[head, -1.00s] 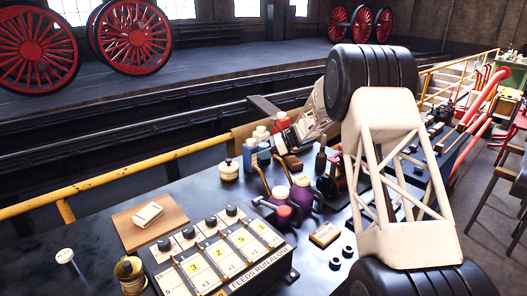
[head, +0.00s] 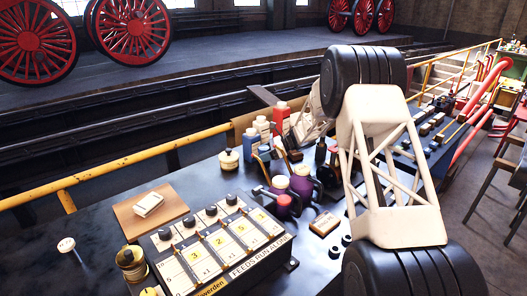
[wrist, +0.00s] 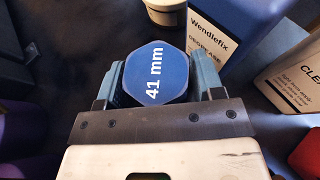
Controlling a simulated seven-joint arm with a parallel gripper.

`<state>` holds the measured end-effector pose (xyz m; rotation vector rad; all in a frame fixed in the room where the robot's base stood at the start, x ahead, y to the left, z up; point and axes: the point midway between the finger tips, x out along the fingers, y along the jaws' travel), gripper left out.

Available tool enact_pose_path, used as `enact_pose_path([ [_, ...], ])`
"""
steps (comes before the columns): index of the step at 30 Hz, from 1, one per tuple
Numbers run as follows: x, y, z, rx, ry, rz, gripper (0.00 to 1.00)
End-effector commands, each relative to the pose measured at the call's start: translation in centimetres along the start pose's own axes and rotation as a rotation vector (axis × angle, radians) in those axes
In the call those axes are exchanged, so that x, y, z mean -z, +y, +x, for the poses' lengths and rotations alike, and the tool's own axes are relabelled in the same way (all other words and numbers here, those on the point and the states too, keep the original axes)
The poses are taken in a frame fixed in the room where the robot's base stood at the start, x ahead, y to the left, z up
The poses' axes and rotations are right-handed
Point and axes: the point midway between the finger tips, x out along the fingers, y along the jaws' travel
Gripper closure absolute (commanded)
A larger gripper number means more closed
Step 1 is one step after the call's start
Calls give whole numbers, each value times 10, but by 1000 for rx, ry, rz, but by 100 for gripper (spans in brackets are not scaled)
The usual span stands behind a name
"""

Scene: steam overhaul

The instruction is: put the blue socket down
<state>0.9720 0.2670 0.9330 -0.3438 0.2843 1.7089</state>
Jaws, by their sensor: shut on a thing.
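The blue socket (wrist: 155,72) shows in the wrist view with its flat hexagonal end, marked "41 mm", towards the camera. My gripper (wrist: 158,82) is shut on it, one grey-blue finger on each side. The dark surface shows beyond it, but I cannot tell how far below the socket it is. In the head view I cannot make out the socket, and my own arm hides much of the gripper area.
A blue degreaser bottle (wrist: 222,35), a pale bottle (wrist: 290,72) and a cream jar (wrist: 168,12) stand close by the gripper. The head view shows a red bottle (head: 282,120), purple oil cans (head: 300,182) and a dial box (head: 215,245). Dark bench lies bare left of the jar.

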Motion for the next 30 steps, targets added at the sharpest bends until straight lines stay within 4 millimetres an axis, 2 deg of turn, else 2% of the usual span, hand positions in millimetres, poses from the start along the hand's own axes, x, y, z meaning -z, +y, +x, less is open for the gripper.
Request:
enact_pose_path([
  [30, 6, 0, 3, 0, 0, -1, 79],
])
